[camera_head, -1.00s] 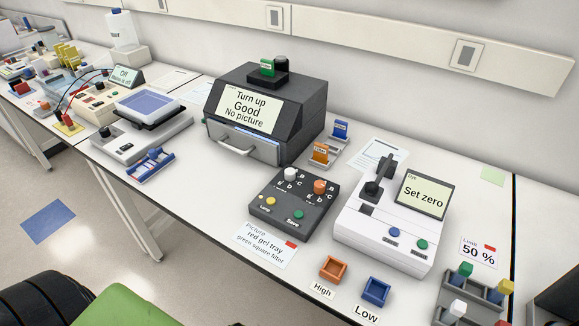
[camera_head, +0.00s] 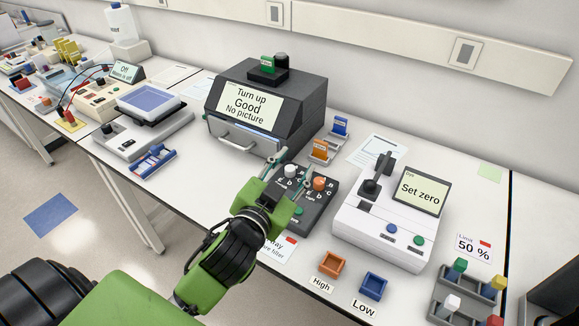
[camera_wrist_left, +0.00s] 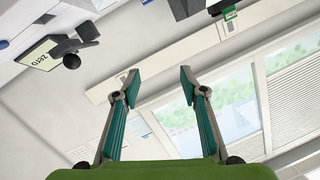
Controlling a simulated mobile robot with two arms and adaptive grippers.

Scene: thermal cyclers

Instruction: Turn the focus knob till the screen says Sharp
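The dark imaging box (camera_head: 302,107) stands at the back of the bench. Its screen (camera_head: 245,107) reads "Turn up", "Good", "No picture". A control box (camera_head: 318,215) in front of it carries a white knob (camera_head: 292,170) and an orange knob (camera_head: 319,184), each ringed by letters. A black round cap (camera_head: 281,59) stands on top of the imaging box beside a green block (camera_head: 267,64). I cannot read which one is the focus knob. My left gripper (camera_head: 296,162) is open and empty over the control box, partly hiding it. Its spread fingers (camera_wrist_left: 158,74) show in the left wrist view.
A white instrument (camera_head: 380,229) with a "Set zero" screen stands right of the control box. Orange (camera_head: 329,264) and blue (camera_head: 374,286) trays sit near the front edge. Orange (camera_head: 319,149) and blue (camera_head: 340,127) blocks stand beside the imaging box.

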